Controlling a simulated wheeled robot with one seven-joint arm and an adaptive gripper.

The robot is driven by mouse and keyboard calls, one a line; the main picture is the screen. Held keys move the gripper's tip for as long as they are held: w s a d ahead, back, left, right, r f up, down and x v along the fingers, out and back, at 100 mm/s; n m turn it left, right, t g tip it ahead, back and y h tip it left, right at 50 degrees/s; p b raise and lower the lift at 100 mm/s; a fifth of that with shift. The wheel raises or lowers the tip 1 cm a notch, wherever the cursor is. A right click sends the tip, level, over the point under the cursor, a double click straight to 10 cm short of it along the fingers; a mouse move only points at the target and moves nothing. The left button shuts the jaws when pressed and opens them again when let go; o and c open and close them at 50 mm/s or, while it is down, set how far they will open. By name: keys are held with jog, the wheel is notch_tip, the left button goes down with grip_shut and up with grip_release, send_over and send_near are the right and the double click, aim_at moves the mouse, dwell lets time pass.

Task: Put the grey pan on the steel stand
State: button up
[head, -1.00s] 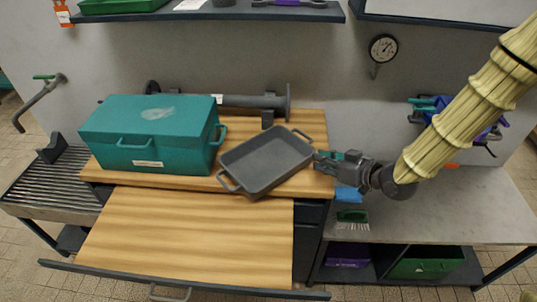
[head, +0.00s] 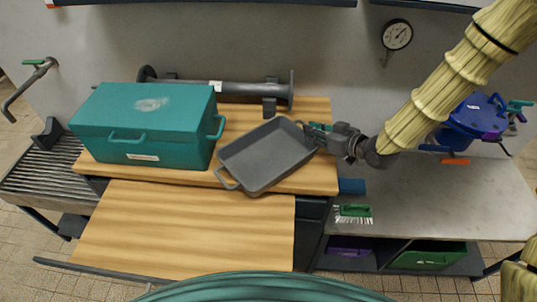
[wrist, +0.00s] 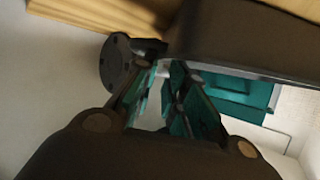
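The grey pan (head: 266,158) lies on the raised wooden top of the bench, right of the teal box. One handle points to the front left and the other to the back right. My gripper (head: 312,131) is at the back-right handle, with its green-padded fingers close to it. In the wrist view, the fingers (wrist: 163,85) are apart with a gap between them, and a dark pan wall (wrist: 235,42) is just beyond. The handle itself is hard to make out there. A slatted steel stand (head: 38,172) is at the far left; its visible slats are bare.
The teal box (head: 145,125) stands between the pan and the slatted stand. A grey flanged pipe (head: 235,90) lies behind. A lower wooden surface (head: 190,225) in front is clear. On the right worktop are a green brush (head: 355,210) and a blue pump (head: 470,120).

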jog(key=shift+f+p+x, duration=0.15)
jog(key=shift+p+x, duration=0.4)
jog(key=shift+x, duration=0.9)
jog(key=shift+f+p+x, duration=0.1)
jog(key=shift+p+x, duration=0.45)
jog(key=shift+x, duration=0.9)
jog(key=shift+d, duration=0.1)
grip_shut()
jog(key=shift+r, duration=0.1)
